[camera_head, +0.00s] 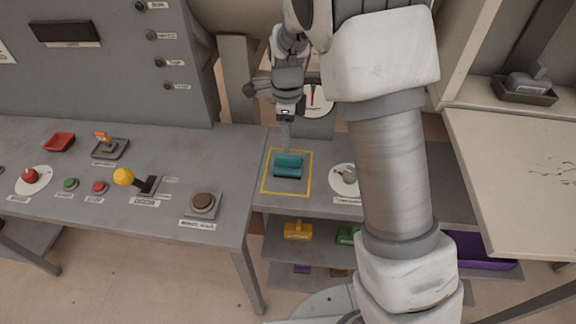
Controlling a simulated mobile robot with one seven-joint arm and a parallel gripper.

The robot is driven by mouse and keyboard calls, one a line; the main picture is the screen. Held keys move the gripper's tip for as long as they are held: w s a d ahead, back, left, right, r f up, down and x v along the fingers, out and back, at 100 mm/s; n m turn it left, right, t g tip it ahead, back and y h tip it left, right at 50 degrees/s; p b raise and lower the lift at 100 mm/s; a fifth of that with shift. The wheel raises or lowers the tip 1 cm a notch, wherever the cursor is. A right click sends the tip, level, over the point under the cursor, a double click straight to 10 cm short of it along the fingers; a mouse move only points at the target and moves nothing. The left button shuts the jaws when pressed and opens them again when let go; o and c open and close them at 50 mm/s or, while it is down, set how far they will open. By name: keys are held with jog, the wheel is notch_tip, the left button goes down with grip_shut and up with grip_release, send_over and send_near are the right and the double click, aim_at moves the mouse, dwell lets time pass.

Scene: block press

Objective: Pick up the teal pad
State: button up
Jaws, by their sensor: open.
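The teal pad (288,165) sits inside a yellow-outlined square on the grey table, right of the control panel. My gripper (286,128) is above and just behind the pad, pointing down toward it. It is open, and its fingers are small and partly blurred against the table. I see no pad between the fingers. Whether the fingertips touch the pad cannot be told.
A white disc with a grey knob (349,174) lies right of the pad, close to my arm. A dial gauge (316,100) stands behind. A yellow-ball lever (124,177) and several buttons are on the left table. An orange block (298,230) sits on the shelf below.

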aim_at(288, 156)
notch_tip(288, 156, down, 8)
jog(key=shift+s+d+r, duration=0.1)
jog(key=shift+s+r, duration=0.05)
jog(key=shift+r, duration=0.05)
dwell(0.3)
grip_shut()
